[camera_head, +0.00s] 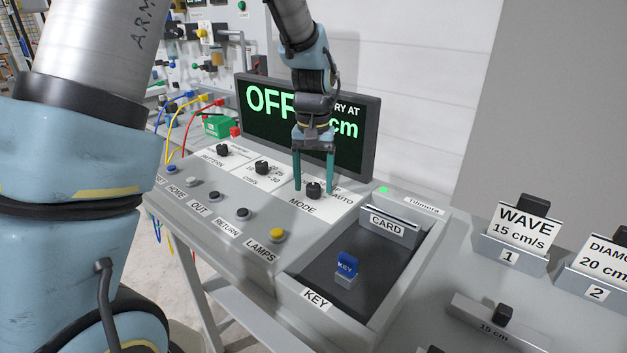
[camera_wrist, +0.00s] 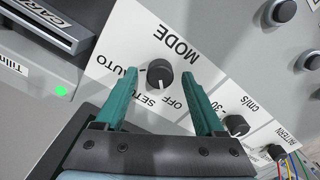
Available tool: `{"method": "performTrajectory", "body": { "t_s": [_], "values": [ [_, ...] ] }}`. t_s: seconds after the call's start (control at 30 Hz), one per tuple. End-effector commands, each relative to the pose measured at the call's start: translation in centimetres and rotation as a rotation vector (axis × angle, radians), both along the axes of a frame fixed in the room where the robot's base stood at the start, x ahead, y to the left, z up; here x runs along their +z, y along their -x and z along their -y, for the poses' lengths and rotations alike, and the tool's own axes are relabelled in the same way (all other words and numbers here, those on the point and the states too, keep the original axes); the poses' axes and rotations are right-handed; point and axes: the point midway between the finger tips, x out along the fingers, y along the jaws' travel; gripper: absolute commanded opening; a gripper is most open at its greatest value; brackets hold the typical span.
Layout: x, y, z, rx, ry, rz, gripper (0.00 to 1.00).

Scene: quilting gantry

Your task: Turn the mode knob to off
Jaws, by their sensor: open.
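The mode knob (camera_head: 314,190) is a small black knob on a white plate marked MODE on the sloped console. In the wrist view the knob (camera_wrist: 159,74) has AUTO, SETUP and OFF printed around it. A small pale mark shows on it, but I cannot tell surely which label it points at. My gripper (camera_head: 313,184) is above the plate, its teal fingers pointing down on either side of the knob. In the wrist view the open gripper (camera_wrist: 160,76) straddles the knob; I cannot tell whether either finger touches it. The display (camera_head: 256,102) reads OFF, partly covered by my arm.
Two similar knobs, cm/s (camera_head: 262,168) and pattern (camera_head: 222,150), stand to the left. Several push buttons, including a yellow one (camera_head: 277,235), line the front. A card slot (camera_head: 390,228) and a blue key (camera_head: 347,263) are to the right. The display stands close behind my gripper.

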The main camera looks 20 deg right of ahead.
Motion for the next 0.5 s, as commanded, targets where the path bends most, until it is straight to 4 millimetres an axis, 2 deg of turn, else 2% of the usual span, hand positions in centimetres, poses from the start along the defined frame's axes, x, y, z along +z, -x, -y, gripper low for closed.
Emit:
{"method": "performTrajectory", "body": {
  "t_s": [0.17,0.5],
  "values": [
    [1.7,-0.1,0.1,0.000,0.003,0.004,0.71],
    [8.2,-0.1,0.1,0.000,0.004,0.005,0.71]
  ]
}}
